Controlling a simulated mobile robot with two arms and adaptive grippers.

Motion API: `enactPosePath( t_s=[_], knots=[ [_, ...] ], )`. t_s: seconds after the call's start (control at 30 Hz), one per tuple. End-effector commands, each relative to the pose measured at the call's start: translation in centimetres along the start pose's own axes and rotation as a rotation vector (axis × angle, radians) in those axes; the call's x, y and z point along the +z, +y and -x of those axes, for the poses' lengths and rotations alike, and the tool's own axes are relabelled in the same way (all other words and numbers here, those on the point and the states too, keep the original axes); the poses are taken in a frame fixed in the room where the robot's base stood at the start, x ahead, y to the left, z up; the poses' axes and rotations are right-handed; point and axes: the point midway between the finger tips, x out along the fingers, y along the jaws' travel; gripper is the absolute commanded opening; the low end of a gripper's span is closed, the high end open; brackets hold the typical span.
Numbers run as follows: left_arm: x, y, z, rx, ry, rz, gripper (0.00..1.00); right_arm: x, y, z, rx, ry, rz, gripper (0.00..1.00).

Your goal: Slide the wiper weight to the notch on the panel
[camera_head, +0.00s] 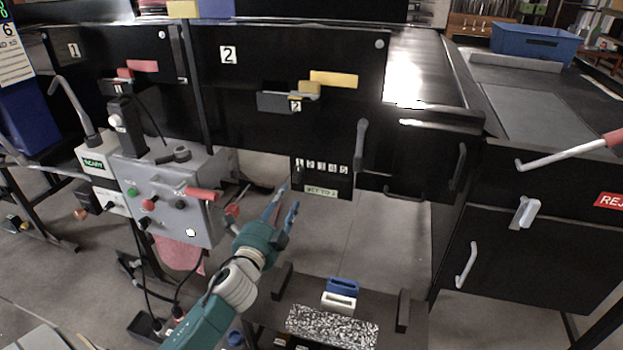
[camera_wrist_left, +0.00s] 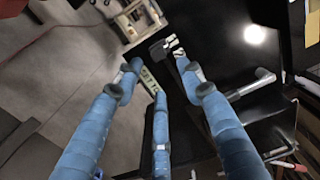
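A small black panel (camera_head: 340,180) hangs under the black cabinet at the middle, with a row of white number tags (camera_head: 322,166) and a pale label (camera_head: 321,191) that seems to read "SET TO 2". A small dark block (camera_head: 297,176) at the panel's left end may be the wiper weight; I cannot tell for sure. My left gripper (camera_head: 285,203) is just left of and below the panel, its blue fingers pointing up at it. In the left wrist view the gripper (camera_wrist_left: 157,74) has its fingers spread, with the pale label (camera_wrist_left: 150,80) beyond them. My right gripper is not in view.
A grey control box (camera_head: 165,190) with knobs and a red handle (camera_head: 200,194) stands left of my arm. A black door handle (camera_head: 361,145) juts out right of the panel. A low table with blue and white blocks (camera_head: 340,295) is below.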

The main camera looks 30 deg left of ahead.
Motion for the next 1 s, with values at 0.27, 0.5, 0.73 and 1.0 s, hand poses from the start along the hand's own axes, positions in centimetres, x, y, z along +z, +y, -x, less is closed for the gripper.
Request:
enactPosePath(
  t_s=[0.27,0.5,0.73,1.0],
  knots=[
    [0.0,-0.2,-5.0,0.000,0.000,0.004,0.39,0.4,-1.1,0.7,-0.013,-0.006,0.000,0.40],
    [0.0,0.1,-8.8,0.002,-0.001,0.005,0.39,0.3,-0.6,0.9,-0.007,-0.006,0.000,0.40],
    [-0.1,0.2,-10.1,0.003,0.001,0.005,0.39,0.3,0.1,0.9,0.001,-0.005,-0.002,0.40],
    [-0.1,0.2,-10.2,0.003,0.001,0.005,0.35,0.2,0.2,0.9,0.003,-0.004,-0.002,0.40]
  ],
)
